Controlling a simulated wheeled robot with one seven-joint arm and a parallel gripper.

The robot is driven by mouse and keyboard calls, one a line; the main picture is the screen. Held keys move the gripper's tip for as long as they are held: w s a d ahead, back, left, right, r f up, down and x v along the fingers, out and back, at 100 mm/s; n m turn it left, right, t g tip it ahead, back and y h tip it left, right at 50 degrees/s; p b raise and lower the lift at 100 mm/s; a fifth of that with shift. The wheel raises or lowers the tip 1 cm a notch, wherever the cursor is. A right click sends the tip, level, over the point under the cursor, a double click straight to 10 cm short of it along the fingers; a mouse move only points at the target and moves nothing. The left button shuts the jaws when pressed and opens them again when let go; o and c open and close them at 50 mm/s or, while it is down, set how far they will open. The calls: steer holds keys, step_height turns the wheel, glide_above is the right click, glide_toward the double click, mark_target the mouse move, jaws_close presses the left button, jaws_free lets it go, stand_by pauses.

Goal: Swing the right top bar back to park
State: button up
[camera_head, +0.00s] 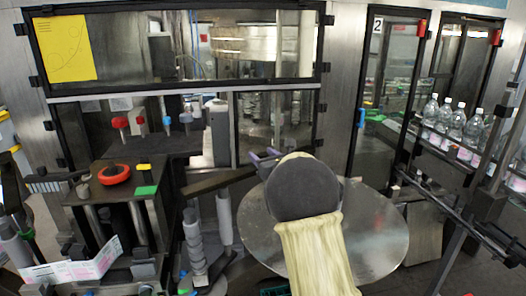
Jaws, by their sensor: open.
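A dark flat bar (218,181) runs from the labeller's middle column toward the right, rising slightly. Its right end reaches close to my gripper (264,157); I take this to be the right top bar, but cannot be sure. My gripper shows only as small greyish-purple fingers past the dark round end of my arm, which hides the rest of it. It is open, with nothing visibly held. Whether the fingers touch the bar or stand apart cannot be told. Below my arm lies a large round metal reel plate (385,235), bare where it shows.
A framed glass guard (180,50) spans the back. Several bottles (455,125) line the conveyor at right. Grey rollers (193,235) stand below the bar.

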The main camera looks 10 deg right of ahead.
steer(key=shift+w, duration=0.1)
jaws_close()
steer(key=shift+w+a, duration=0.1)
